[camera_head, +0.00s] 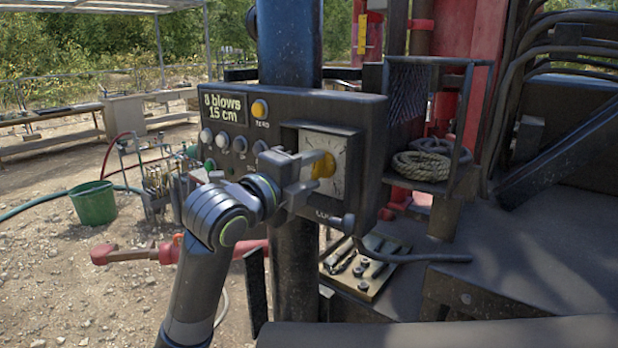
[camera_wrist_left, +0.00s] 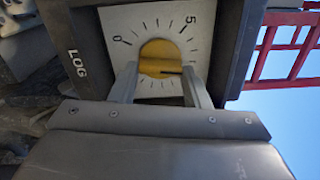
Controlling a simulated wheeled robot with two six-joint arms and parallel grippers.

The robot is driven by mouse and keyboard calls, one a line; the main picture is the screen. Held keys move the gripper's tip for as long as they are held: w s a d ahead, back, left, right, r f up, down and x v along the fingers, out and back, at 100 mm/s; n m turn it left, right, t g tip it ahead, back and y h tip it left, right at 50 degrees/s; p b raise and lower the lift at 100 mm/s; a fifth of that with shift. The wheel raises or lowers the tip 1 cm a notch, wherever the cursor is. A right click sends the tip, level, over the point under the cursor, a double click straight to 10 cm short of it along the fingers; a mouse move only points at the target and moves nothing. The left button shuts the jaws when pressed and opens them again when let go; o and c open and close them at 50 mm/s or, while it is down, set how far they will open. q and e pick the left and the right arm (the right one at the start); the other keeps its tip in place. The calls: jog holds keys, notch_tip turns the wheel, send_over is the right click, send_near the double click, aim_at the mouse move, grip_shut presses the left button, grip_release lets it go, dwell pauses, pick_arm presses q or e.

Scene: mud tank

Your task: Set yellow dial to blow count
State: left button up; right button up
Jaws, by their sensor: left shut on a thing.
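The yellow dial (camera_head: 325,165) is a round knob on a white scale plate on the dark control panel (camera_head: 372,112). In the left wrist view the yellow dial (camera_wrist_left: 163,55) has a dark pointer line directed right, past the 5 mark clockwise. The 0 mark is at upper left, with ticks around. A display (camera_head: 224,106) on the panel reads "8 blows 15 cm". My left gripper (camera_head: 308,172) is shut on the dial; in the left wrist view its fingers (camera_wrist_left: 160,70) stand on either side of the knob. My right gripper is not in view.
White buttons and an orange button (camera_head: 259,109) sit left of the dial. A dark post (camera_head: 290,45) backs the panel. Coiled rope (camera_head: 422,165) lies in a cage at right. A tool tray (camera_head: 362,270) is below. A green bucket (camera_head: 94,203) stands on the ground.

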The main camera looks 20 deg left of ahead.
pick_arm(q)
jog(key=shift+m, duration=0.3)
jog(key=o, duration=1)
jog(key=shift+c, duration=0.2)
jog(key=b+v, duration=1.2)
jog(key=v, duration=0.5)
jog(key=shift+s+b, duration=0.15)
jog(key=shift+b, duration=0.15)
